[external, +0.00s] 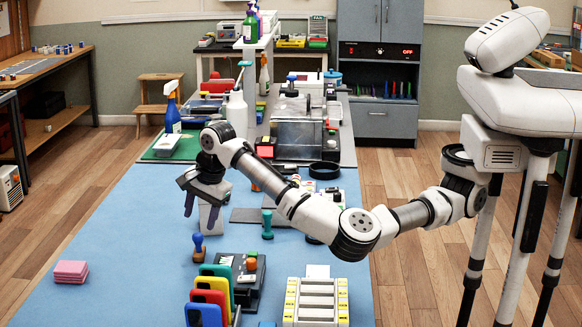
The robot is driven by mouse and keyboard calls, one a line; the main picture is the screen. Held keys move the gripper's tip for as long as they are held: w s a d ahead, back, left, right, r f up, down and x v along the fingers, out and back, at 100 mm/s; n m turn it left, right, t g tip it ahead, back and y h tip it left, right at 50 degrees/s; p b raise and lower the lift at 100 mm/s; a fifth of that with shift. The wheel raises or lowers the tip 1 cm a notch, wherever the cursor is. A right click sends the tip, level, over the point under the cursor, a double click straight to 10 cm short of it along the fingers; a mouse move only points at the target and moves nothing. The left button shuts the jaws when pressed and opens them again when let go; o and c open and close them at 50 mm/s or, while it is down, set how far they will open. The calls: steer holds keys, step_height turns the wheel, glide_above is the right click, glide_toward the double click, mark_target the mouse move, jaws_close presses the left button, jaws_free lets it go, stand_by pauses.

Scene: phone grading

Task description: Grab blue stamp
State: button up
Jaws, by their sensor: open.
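A small stamp with a blue knob handle and a brown base, the blue stamp (198,243), stands upright on the blue mat (120,235) left of centre. My gripper (200,219) points down just above it, fingers apart with nothing seen between them. The fingertips look a little higher than the knob; I cannot tell whether they are exactly over it. A second stamp, teal-green (267,224), stands upright to the right, under my forearm.
A rack of coloured phones (208,300) and a black device (243,272) stand in front of the blue stamp. A white slotted tray (316,302) is at front right. Pink pads (71,271) lie at left. The mat between the pads and stamp is clear.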

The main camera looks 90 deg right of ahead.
mark_target(200, 234)
steer(key=shift+s+p+x, duration=0.15)
steer(key=shift+s+x, duration=0.05)
steer(key=shift+x, duration=1.3)
steer(key=shift+s+p+x, duration=0.15)
steer(key=shift+s+x, duration=0.05)
steer(key=shift+x, duration=1.3)
steer(key=shift+a+f, duration=0.15)
steer(key=c, duration=1.1)
